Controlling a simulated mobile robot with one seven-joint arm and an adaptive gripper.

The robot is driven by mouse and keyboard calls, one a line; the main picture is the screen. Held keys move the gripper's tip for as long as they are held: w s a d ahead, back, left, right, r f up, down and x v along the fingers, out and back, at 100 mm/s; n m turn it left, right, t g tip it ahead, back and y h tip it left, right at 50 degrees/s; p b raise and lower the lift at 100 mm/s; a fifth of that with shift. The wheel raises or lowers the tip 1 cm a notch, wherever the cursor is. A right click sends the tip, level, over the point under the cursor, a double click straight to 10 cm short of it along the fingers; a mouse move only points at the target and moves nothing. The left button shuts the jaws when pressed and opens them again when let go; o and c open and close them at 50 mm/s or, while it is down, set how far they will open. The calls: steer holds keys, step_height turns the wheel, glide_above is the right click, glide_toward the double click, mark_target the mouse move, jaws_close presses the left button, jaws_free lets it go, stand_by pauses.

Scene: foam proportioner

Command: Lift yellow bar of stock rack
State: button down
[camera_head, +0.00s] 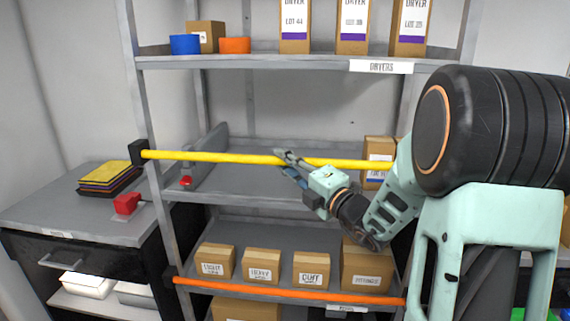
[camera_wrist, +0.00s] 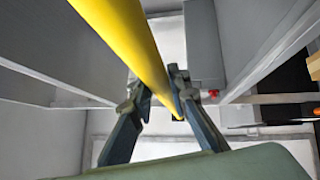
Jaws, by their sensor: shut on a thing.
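The yellow bar (camera_head: 220,157) runs across the front of the stock rack (camera_head: 165,220) at the height of its middle shelf. Its left end meets a black bracket (camera_head: 139,152) on the left post. Its right end is hidden behind my arm. My gripper (camera_head: 287,160) is shut on the bar near its middle. In the wrist view the yellow bar (camera_wrist: 118,32) passes between the two fingers of my gripper (camera_wrist: 160,100), one on each side.
An orange bar (camera_head: 290,293) crosses the rack lower down, in front of several cardboard boxes (camera_head: 311,268). The upper shelf (camera_head: 270,62) holds boxes and bins. A box (camera_head: 378,150) stands behind the yellow bar at right. A grey cabinet (camera_head: 60,215) stands at left.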

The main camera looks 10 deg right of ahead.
step_height(320, 180, up, 18)
steer(key=p, duration=1.4)
steer(key=shift+r, duration=0.1)
steer(key=c, duration=1.8)
jaws_free()
steer(key=shift+s+d, duration=0.1)
steer(key=v, duration=1.2)
